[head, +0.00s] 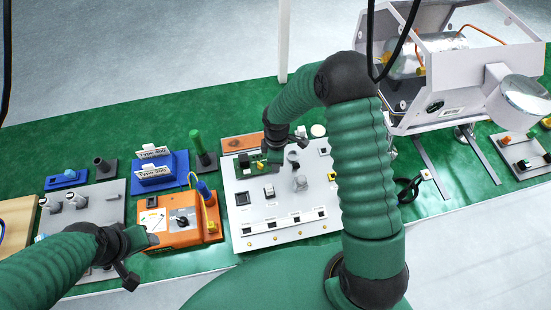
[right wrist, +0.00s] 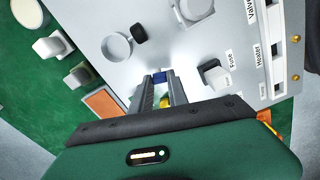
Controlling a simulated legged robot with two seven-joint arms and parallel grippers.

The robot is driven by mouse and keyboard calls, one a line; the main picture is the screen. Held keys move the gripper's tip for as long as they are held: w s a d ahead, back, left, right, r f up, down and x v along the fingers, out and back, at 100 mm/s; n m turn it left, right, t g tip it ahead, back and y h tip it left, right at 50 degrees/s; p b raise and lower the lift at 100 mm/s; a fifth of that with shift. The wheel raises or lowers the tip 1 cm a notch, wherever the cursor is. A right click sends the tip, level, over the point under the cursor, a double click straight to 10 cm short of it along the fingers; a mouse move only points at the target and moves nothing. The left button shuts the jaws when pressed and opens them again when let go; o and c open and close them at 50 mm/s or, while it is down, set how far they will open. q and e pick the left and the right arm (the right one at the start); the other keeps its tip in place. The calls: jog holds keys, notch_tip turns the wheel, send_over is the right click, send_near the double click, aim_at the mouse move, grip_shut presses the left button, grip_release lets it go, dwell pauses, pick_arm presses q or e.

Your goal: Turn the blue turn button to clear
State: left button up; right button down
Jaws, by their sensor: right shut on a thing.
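The blue turn button (right wrist: 159,76) shows in the right wrist view between the tips of my right gripper (right wrist: 161,80). The gripper is shut on it. Only a small part of the button shows, and its pointing direction cannot be read. In the head view my right gripper (head: 262,164) is over the upper left of the white control panel (head: 250,212) and hides the button. My left gripper (head: 140,258) is in front of the orange tester at the left, away from the panel. Its finger opening cannot be made out.
The panel carries a black knob (right wrist: 139,33), a grey round fitting (right wrist: 117,46) and labelled switches. An orange tester (head: 168,232) stands left of it. The white espresso machine frame (head: 450,60) stands at the right. Green mat (head: 215,105) lies free behind the panel.

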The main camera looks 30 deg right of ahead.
jog(key=shift+w+d+r+n+p, duration=0.1)
jog(key=shift+n+p, duration=0.3)
jog(key=shift+n, duration=0.35)
jog(key=shift+w+d+r+n+p, duration=0.1)
jog(key=shift+n+p, duration=0.3)
jog(key=shift+n, duration=0.35)
jog(key=c, duration=1.5)
grip_release()
jog(key=shift+o, duration=1.1)
jog(key=shift+s+f, duration=0.15)
notch_tip(320, 180, up, 17)
jog(key=shift+f, duration=0.1)
